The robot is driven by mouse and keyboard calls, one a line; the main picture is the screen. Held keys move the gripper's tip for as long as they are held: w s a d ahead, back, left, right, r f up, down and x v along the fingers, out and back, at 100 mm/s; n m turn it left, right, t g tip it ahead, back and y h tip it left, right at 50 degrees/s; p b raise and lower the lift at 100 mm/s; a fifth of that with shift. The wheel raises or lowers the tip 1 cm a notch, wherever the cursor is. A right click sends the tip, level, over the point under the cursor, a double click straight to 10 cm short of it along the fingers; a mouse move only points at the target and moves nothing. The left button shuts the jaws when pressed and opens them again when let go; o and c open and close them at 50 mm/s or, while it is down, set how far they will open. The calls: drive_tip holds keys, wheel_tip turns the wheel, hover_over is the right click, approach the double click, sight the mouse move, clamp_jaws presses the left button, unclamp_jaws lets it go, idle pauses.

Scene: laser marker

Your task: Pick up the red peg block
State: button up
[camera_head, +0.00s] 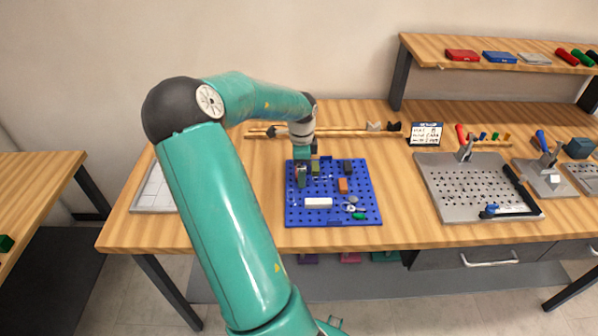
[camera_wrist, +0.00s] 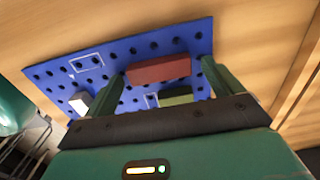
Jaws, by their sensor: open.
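The red peg block (camera_wrist: 158,70) shows in the wrist view as a long dull-red block on the blue pegboard (camera_wrist: 50,73). It lies between the two fingers of my gripper (camera_wrist: 166,78) in that picture, with gaps at its ends. My gripper is open and appears empty. In the head view my gripper (camera_head: 306,168) points down over the back left part of the pegboard (camera_head: 370,212). I cannot make out the red block there; the gripper seems to hide it. The exact height of the fingers over the block is hard to tell.
A green block (camera_wrist: 176,97) lies close beside the red one, partly hidden by my gripper. The pegboard also holds an orange block (camera_head: 343,185), a dark block (camera_head: 347,167) and a white block (camera_head: 318,203). A grey perforated plate (camera_head: 450,196) stands to the right.

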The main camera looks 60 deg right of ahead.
drive_tip(key=c, duration=1.1)
drive_tip(key=shift+o, duration=0.2)
drive_tip(key=shift+r, duration=0.1)
drive_tip(key=shift+r, duration=0.55)
drive_tip(key=s+a+r, duration=0.8)
drive_tip(key=a+r, duration=0.3)
drive_tip(key=shift+s+r, duration=0.25)
drive_tip(key=shift+r, duration=0.1)
